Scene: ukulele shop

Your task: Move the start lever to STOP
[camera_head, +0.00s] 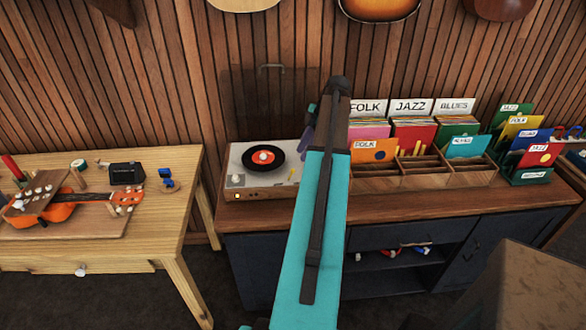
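A record player (245,193) with a light top stands on the dark cabinet, left of my arm. A black record with an orange label (263,158) lies on it. My teal and black arm reaches up over the cabinet, just right of the player. My gripper (308,128) is mostly hidden behind the arm; only dark and purplish parts show, near the player's back right corner. Its fingers cannot be made out.
The player's clear lid (272,95) stands raised behind it. Right of my arm, a wooden record rack (415,183) holds sleeves marked FOLK, JAZZ and BLUES. A green rack (530,178) stands farther right. A wooden workbench (90,250) with a ukulele (62,212) is at left.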

